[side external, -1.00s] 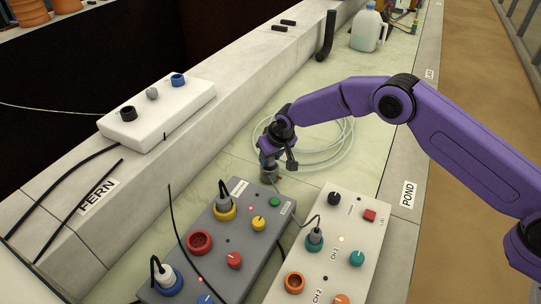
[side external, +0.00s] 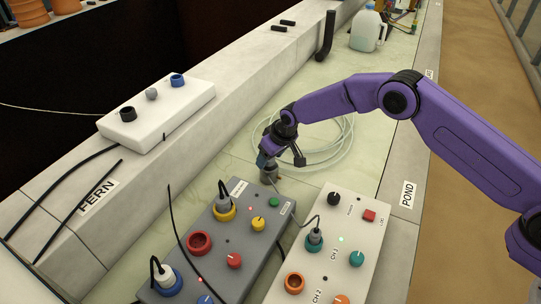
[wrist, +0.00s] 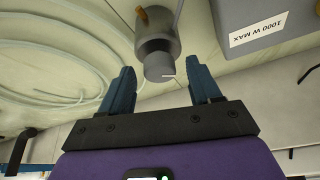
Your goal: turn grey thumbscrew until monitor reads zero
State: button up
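A grey cylindrical fitting (side external: 270,177) stands on the pale bench beyond the two control boxes. In the wrist view its stepped grey body (wrist: 153,40) ends in a smaller round grey knob (wrist: 158,68), perhaps the thumbscrew, with a thin pale pin or wire beside it. My gripper (side external: 266,161) is just above the fitting. In the wrist view its two blue fingers stand wide apart, with the knob between and just ahead of the tips, apparently untouched. Another grey knob (side external: 152,94) is on the white box at the back left. I see no readable monitor display.
The grey box (side external: 218,236) and the pale box (side external: 329,262) with plugs, knobs and cables stand in front of the fitting. A small green light (side external: 341,239) glows on the pale box. Coiled clear tubing (side external: 338,150) lies behind my gripper.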

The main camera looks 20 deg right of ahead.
jog(key=v, duration=1.7)
jog(key=shift+r, duration=0.25)
jog(key=s+d+r+n+g, duration=0.1)
jog(key=s+d+r, duration=0.15)
jog(key=s, duration=0.45)
jog(key=s+d+r+n+g, duration=0.1)
jog(key=s+d+n, duration=0.15)
jog(key=s, duration=0.45)
jog(key=s+d+r, duration=0.2)
jog(key=s+d, duration=0.2)
jog(key=s, duration=0.2)
jog(key=s+d+n+g, duration=0.1)
jog(key=s+d+n, duration=0.1)
jog(key=s+d, duration=0.6)
jog(key=s+d+n+g+h, duration=0.1)
jog(key=s+d+n, duration=0.1)
jog(key=s+d, duration=0.6)
jog(key=s+f, duration=0.1)
jog(key=s, duration=0.4)
jog(key=shift+h, duration=0.3)
jog(key=shift+r, duration=0.1)
